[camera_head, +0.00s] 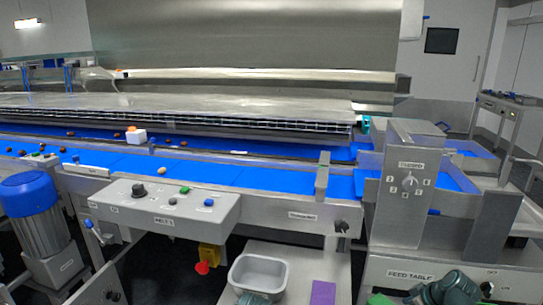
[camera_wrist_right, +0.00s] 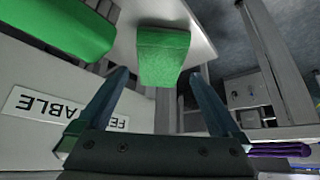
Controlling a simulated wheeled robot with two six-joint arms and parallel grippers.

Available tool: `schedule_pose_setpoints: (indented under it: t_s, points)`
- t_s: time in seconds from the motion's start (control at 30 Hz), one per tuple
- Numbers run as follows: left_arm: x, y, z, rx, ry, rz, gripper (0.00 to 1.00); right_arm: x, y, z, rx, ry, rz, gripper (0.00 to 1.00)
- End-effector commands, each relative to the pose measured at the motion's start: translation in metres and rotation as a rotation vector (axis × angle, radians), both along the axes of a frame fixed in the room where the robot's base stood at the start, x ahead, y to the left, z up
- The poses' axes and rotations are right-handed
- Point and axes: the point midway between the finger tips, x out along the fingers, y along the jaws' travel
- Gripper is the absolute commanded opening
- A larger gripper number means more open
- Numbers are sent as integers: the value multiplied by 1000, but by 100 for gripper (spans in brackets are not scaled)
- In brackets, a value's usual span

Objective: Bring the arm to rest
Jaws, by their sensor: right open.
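My right gripper (camera_wrist_right: 157,76) shows in the right wrist view with its two dark fingers spread apart. It is open, with nothing held between the fingers. A green block (camera_wrist_right: 163,55) appears beyond the fingertips, near the end of a pale surface; I cannot tell the exact distance. Dark green rounded parts show at the bottom right of the head view, in front of the feed table (camera_head: 400,273); they look like my own arm, and no fingers can be made out there.
A blue conveyor belt (camera_head: 215,173) with scattered dates runs across the head view. A grey tub (camera_head: 259,273) and a purple item (camera_head: 323,292) are below. A larger green object (camera_wrist_right: 60,25) shows upper left in the wrist view.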

Motion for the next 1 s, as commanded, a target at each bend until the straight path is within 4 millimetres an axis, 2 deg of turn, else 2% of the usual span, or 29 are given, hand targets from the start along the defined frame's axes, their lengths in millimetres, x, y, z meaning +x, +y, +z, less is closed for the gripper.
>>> schedule_pose_setpoints:
  t_s: [0.03, 0.2, 0.6, 0.67, 1.0]
  points:
    - [0, 0, 14, 0, 0, 0, 85, -5, -2, 14, 0, 0, -2, 100]
    - [0, 0, 35, 0, 0, 0, 85, -17, -10, 35, 0, 0, -1, 100]
    - [0, 0, 73, 0, 0, 0, 85, -38, -23, 73, 0, 0, -1, 100]
    - [0, 0, 56, 0, 0, 0, 85, -33, -20, 56, 0, 0, 2, 100]
    - [0, 0, 17, 0, 0, 0, 85, -12, -8, 17, 0, 0, 2, 100]
